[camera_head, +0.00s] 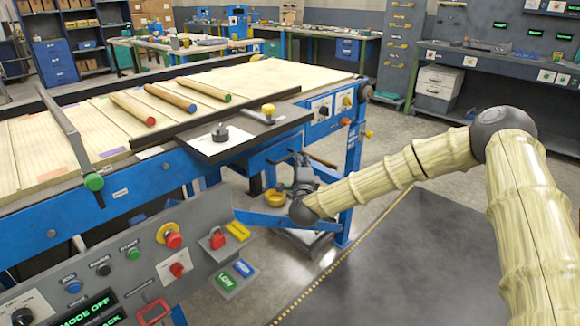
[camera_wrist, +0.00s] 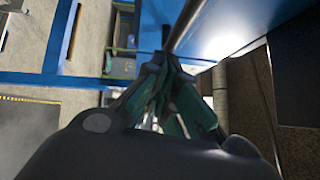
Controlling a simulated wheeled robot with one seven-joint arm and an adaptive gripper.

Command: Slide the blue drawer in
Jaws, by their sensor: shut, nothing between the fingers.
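A blue drawer-like front (camera_head: 268,158) shows under the near end of the long work table, partly hidden by the dark top board and my gripper. I cannot tell clearly how far it stands out. My gripper (camera_head: 298,156) points up beside it, under the table edge, with its fingers shut and empty. In the wrist view my gripper (camera_wrist: 163,66) is shut beside a grey metal bar (camera_wrist: 186,24) and below a blue beam. I cannot tell whether the fingers touch the bar.
The table (camera_head: 50,140) carries three turned rods with red, blue and green ends. A control panel (camera_head: 130,270) with buttons stands at the lower left. A yellow bowl (camera_head: 276,198) sits low near my gripper. Blue table legs (camera_head: 352,185) are close.

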